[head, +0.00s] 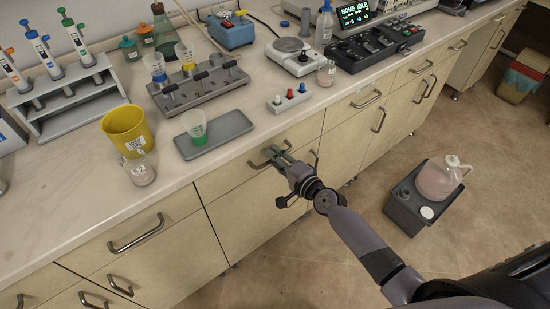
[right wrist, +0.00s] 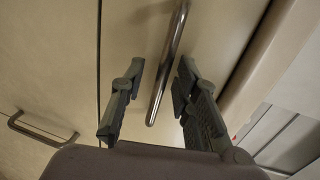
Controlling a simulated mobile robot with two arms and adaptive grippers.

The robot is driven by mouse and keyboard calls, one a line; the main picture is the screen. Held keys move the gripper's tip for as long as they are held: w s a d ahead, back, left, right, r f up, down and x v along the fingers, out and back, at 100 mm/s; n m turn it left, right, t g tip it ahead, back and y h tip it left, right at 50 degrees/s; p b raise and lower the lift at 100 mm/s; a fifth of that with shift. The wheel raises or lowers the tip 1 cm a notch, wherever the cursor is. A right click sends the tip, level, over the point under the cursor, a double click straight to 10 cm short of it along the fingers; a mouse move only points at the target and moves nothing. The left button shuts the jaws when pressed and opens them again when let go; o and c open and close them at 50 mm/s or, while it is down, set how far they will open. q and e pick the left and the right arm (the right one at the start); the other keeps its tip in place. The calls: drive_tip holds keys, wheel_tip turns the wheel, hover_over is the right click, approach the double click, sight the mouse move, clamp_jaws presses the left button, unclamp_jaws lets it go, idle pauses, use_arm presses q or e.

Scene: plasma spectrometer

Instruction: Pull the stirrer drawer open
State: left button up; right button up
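A closed drawer (head: 232,177) with a metal bar handle (head: 256,164) is in the cabinet row below the counter in the head view. Whether it is the stirrer drawer cannot be read from any label. My right gripper (head: 277,153) is at this handle, its fingers pointing toward the drawer front. In the right wrist view the bar handle (right wrist: 168,65) runs between the two spread fingers of my right gripper (right wrist: 158,88), with a gap on each side. The gripper is open and holds nothing. My left gripper is not in view.
Above on the counter are a grey tray (head: 232,132) with a green-filled beaker (head: 194,125), a yellow container (head: 123,128), a beaker rack (head: 205,88) and a small switch box (head: 289,101). A grey bin with a jug (head: 440,178) stands on the floor at right.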

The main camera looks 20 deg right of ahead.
drive_tip(key=shift+w+a, duration=0.1)
drive_tip(key=shift+w, duration=0.1)
clamp_jaws()
idle(0.3)
idle(0.5)
